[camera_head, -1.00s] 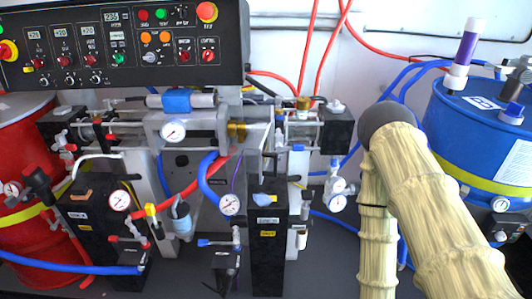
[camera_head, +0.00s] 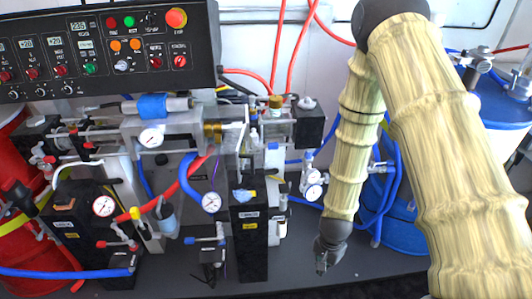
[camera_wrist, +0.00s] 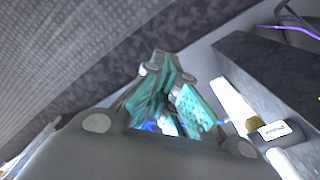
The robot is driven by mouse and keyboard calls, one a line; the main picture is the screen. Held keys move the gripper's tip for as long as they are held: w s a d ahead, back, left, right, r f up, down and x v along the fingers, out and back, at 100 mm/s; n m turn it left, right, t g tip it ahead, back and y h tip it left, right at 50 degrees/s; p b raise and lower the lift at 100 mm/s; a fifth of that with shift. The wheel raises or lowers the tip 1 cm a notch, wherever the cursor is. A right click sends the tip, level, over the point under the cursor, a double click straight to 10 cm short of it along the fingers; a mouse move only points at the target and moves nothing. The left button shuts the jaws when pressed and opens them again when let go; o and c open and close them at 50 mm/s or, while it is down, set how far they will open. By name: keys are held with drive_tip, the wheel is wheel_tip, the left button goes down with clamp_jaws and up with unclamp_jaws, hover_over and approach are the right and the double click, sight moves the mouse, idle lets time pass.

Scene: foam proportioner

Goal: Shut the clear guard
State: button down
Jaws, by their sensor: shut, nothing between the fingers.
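The clear guard (camera_head: 226,172) is hard to make out in the head view. It seems to be a faint see-through panel at the middle of the machine, below the metal block and brass fitting; I cannot tell its exact angle. My gripper (camera_head: 321,266) hangs low at the end of my arm, right of the machine's black front column and apart from the guard. In the wrist view my gripper's teal-padded fingers (camera_wrist: 168,100) are shut with nothing between them. I cannot pick out the guard in the wrist view.
The control panel (camera_head: 100,48) spans the upper left. Gauges, hoses and a black column (camera_head: 248,240) crowd the machine's front. A blue drum (camera_head: 500,105) stands at the right behind my arm, and a red drum (camera_head: 20,250) at the left.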

drive_tip(key=w+a+r+m+y+p, duration=0.1)
drive_tip(key=w+a+r+m+p, duration=0.2)
drive_tip(key=w+r, duration=0.65)
drive_tip(key=w+a+r+m+t+y+p, duration=0.1)
drive_tip(key=w+a+r+m+y+p, duration=0.2)
drive_tip(key=r, duration=1.1)
drive_tip(key=w+a+r+m+p, duration=0.2)
drive_tip(key=w+a+r+m, duration=0.15)
drive_tip(key=w+r, duration=0.6)
drive_tip(key=a+f+p, duration=0.2)
drive_tip(key=a+f, duration=0.4)
drive_tip(key=shift+s+a+f, duration=0.3)
drive_tip(key=shift+a+f, duration=0.05)
drive_tip(key=shift+a+m, duration=0.1)
drive_tip(key=shift+m, duration=0.25)
